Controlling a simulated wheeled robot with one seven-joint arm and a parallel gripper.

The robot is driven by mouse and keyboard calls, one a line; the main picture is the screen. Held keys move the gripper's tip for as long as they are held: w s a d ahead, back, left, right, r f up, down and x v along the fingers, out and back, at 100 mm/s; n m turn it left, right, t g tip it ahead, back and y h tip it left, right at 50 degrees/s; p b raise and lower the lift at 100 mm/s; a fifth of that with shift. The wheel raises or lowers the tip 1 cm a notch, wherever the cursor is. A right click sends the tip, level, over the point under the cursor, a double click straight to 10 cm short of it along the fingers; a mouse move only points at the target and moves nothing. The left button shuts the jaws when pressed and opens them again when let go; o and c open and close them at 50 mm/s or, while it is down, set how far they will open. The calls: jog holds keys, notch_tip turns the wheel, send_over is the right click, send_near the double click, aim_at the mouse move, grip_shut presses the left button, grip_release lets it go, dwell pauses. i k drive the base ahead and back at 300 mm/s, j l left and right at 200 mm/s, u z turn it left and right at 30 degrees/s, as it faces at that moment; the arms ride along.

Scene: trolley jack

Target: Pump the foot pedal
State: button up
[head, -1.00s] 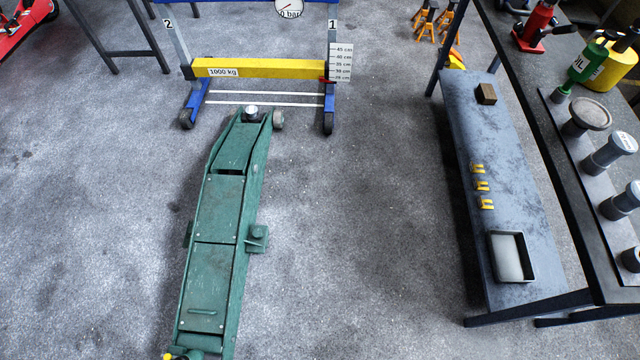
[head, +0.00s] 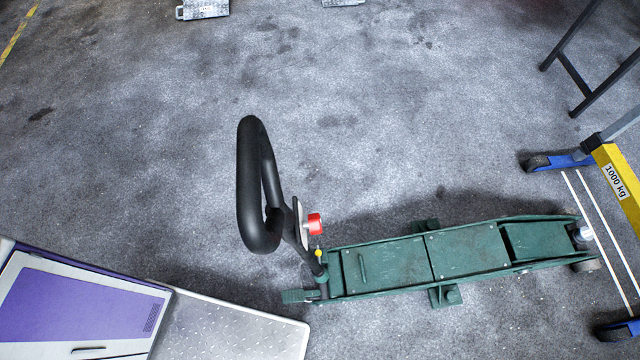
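The green trolley jack (head: 430,258) lies lengthwise on the floor, its rear end at the left and its lifting end at the right. A small green foot pedal (head: 297,296) sticks out to the left at the jack's rear, low above the floor. The black looped handle (head: 250,190) stands up from the rear end, tilted to the left. A red knob (head: 315,224) sits on the handle's lower part. The round lifting saddle (head: 582,233) is low, near the yellow beam. My gripper is not in view.
A yellow beam (head: 618,186) marked 1000 kg on a blue-footed stand is at the right edge. Dark table legs (head: 575,80) stand at the upper right. Grey metal plates (head: 203,8) lie at the top. The floor behind the jack is open.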

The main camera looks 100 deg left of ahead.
aim_at(294, 295)
jog(key=k+u, duration=0.2)
jog(key=k, duration=0.25)
jog(key=k+j+u, duration=0.25)
jog(key=k, duration=0.2)
jog(key=k+j+u, duration=0.2)
jog(key=k, duration=0.25)
jog(key=k+j, duration=0.2)
jog(key=k, duration=0.15)
jog(key=k+j, duration=0.15)
jog(key=k, duration=0.15)
